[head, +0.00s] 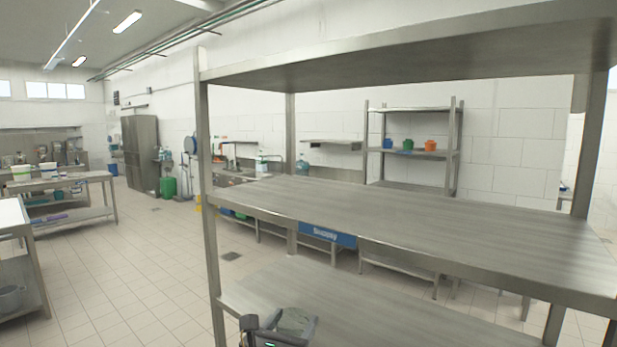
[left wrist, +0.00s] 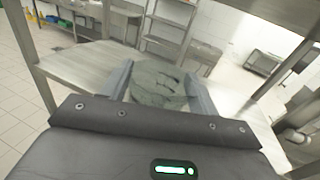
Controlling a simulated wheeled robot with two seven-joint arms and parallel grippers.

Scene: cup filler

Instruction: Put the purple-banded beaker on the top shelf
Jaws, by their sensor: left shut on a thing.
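My left gripper (head: 279,325) is at the bottom of the head view, in front of the steel shelving unit and below its middle board in the picture. It is shut on a clear, greenish glass beaker (head: 296,319). The beaker also shows between the fingers in the left wrist view (left wrist: 158,84); no purple band can be made out. The top shelf (head: 400,65) of the unit shows from below, so its upper surface is hidden. My right gripper is not in view.
The middle board (head: 400,215) is bare, and the visible part of the lower board (head: 350,305) is clear. A front post (head: 208,190) stands at the unit's left. A back rack (head: 412,155) holds small coloured containers. Tables stand at far left, with open tiled floor between.

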